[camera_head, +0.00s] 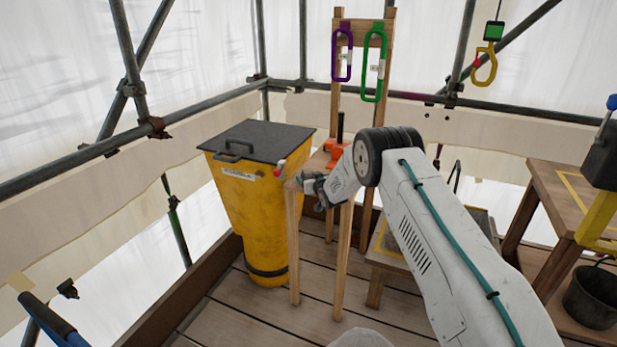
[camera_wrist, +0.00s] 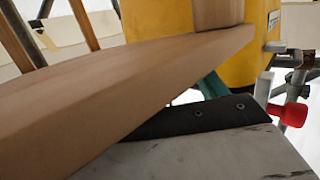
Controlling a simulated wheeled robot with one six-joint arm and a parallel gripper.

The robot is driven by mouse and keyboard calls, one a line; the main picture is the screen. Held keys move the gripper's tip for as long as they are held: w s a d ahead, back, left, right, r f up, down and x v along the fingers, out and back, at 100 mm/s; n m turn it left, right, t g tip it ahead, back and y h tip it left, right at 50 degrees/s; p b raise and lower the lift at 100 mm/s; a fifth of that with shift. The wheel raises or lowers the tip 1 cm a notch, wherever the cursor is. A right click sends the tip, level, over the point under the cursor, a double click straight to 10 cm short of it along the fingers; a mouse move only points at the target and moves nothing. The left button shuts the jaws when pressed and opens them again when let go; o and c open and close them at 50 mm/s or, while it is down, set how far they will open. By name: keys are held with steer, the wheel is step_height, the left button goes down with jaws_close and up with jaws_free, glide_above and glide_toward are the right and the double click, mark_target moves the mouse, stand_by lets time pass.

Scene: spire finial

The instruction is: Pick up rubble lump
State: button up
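I cannot make out a rubble lump for certain in either view. My gripper (camera_head: 312,186) is beside the wooden stand, at the right side of the yellow bin, in the head view. It is small and dark there, and its fingers are not clear. The yellow bin (camera_head: 252,215) has a white label and a dark lid (camera_head: 257,141) lying shut on top, so its inside is hidden. In the wrist view a wooden board (camera_wrist: 120,95) crosses close in front, with the yellow bin (camera_wrist: 158,20) behind it. A grey slab with a black screwed strip fills the lower part.
The wooden stand (camera_head: 341,255) carries an orange item (camera_head: 335,148); purple (camera_head: 341,55) and green (camera_head: 374,65) carabiners hang above. A workbench (camera_head: 565,190) and black bucket (camera_head: 592,296) are right. Scaffold poles enclose the plank floor.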

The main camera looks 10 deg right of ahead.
steer(key=c, duration=1)
steer(key=shift+r, duration=0.15)
